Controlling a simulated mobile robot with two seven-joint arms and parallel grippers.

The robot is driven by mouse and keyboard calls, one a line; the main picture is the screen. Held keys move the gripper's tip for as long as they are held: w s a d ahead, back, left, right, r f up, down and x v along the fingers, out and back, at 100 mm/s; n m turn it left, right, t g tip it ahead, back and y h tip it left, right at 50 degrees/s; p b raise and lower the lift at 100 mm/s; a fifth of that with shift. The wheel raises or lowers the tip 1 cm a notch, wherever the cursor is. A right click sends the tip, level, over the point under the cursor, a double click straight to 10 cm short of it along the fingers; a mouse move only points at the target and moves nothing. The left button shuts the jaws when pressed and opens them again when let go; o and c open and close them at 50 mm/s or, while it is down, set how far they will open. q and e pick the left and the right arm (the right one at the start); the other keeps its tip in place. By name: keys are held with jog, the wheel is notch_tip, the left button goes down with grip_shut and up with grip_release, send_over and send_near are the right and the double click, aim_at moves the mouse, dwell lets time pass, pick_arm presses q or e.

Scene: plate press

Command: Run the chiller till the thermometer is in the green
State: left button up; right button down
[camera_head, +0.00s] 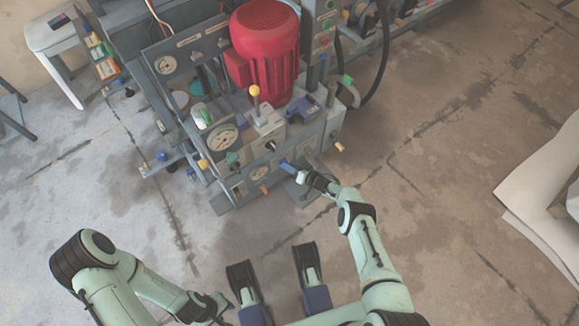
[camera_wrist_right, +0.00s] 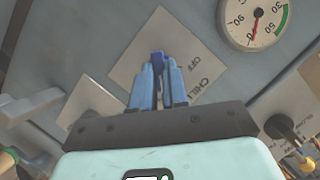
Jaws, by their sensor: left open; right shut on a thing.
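The chiller knob (camera_wrist_right: 158,59) is a small blue knob on a pale plate (camera_wrist_right: 125,70) lettered CHILL and OFF, on the press's front panel. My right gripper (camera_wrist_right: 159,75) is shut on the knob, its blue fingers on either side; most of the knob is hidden. In the head view my right gripper (camera_head: 287,165) is at the panel's lower right. My left gripper (camera_head: 222,302) is open and empty, low over the floor, away from the press.
Other controls sit close around the knob. A white stool (camera_head: 57,36) stands at the back left. Floor to the right is clear up to some white sheets (camera_head: 545,190).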

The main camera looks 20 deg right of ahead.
jog(key=shift+m, duration=0.5)
jog(key=c, duration=1.1)
grip_release()
jog(key=shift+c, duration=0.2)
pick_arm(q)
jog(key=w+d+r+t+p, duration=0.1)
jog(key=w+r+t+p, duration=0.3)
jog(key=w+r, duration=0.5)
jog(key=shift+w+d+r+m+t+p, duration=0.15)
jog(key=shift+w+d+m+t+p, duration=0.2)
jog(key=shift+w+p, duration=1.2)
pick_arm(e)
jog(key=v, duration=1.3)
jog(key=shift+d, duration=0.3)
pick_arm(q)
jog(key=shift+w+b, duration=0.2)
jog(key=shift+b, duration=0.1)
